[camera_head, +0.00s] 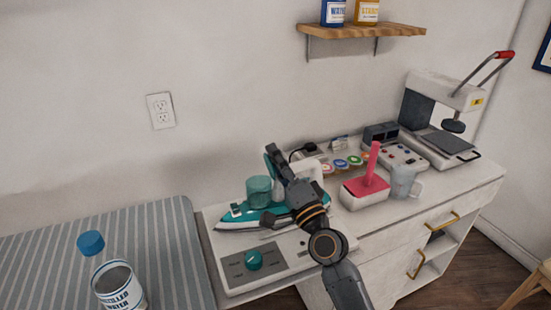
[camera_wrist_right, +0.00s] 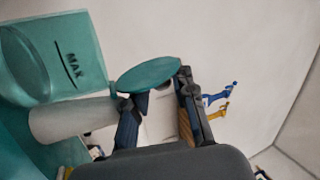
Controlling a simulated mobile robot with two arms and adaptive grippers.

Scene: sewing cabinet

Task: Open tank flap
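The teal and white iron (camera_head: 240,218) stands on the white control base on the cabinet. Its translucent tank (camera_head: 259,191) also shows in the right wrist view (camera_wrist_right: 62,60), marked MAX. There, the teal oval tank flap (camera_wrist_right: 150,74) stands out to the right of the tank and spans my right gripper's fingertips (camera_wrist_right: 160,92). The left finger's tip is partly hidden by the flap; the right finger is at its right edge. The fingers are visibly apart; a firm hold is not evident. In the head view my right gripper (camera_head: 276,164) is beside the tank. My left gripper is not in view.
Right of the iron are a pink-handled tool in a tray (camera_head: 366,194), a clear jug (camera_head: 401,182) and a press (camera_head: 440,140). A shelf (camera_head: 362,30) hangs above.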

